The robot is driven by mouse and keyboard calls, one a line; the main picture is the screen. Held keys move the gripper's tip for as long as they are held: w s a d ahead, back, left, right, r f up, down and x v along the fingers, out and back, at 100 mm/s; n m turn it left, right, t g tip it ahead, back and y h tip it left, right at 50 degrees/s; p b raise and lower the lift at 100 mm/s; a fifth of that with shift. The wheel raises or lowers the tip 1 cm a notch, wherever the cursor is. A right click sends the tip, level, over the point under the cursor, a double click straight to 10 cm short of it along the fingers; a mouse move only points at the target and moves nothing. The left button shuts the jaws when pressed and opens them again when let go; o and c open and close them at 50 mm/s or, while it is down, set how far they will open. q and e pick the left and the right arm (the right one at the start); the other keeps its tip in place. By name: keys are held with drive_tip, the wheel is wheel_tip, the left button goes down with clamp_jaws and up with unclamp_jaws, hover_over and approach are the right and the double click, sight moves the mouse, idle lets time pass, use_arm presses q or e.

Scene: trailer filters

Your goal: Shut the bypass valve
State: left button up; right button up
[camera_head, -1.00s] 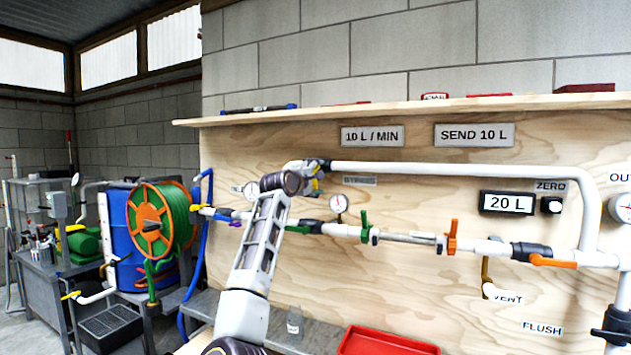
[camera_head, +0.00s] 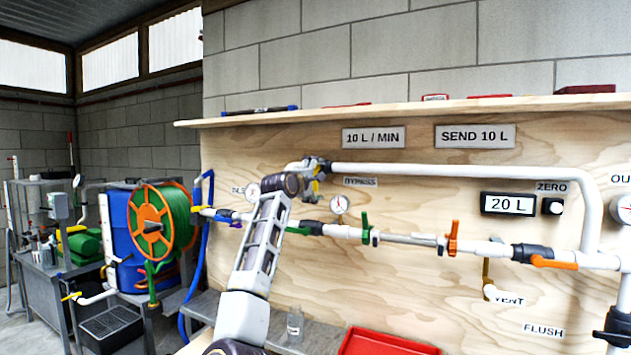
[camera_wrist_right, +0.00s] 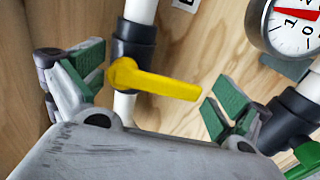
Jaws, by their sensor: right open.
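The bypass valve has a yellow lever (camera_wrist_right: 155,80) on a black body (camera_wrist_right: 133,48), set in a white pipe, in the right wrist view. The lever points to the right, crosswise to the pipe in that view. My right gripper (camera_wrist_right: 160,90) is open, with its green-padded fingers on either side of the lever; I see no clear contact. In the head view my right gripper (camera_head: 318,172) is at the left end of the upper white pipe, beside the BYPASS label (camera_head: 360,182). A bit of the yellow lever (camera_head: 316,188) shows there, mostly hidden by the gripper. My left gripper is not in view.
A pressure gauge (camera_wrist_right: 295,22) is close on the right in the wrist view. Below the bypass pipe (camera_head: 450,171) runs a line with green (camera_head: 364,228) and orange (camera_head: 453,238) handles. A shelf (camera_head: 400,112) is above; a red tray (camera_head: 388,343) is below.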

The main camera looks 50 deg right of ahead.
drive_tip(key=shift+a, duration=0.1)
drive_tip(key=v, duration=1.1)
drive_tip(key=shift+a, duration=0.35)
drive_tip(key=shift+s, duration=0.15)
drive_tip(key=shift+n, duration=0.3)
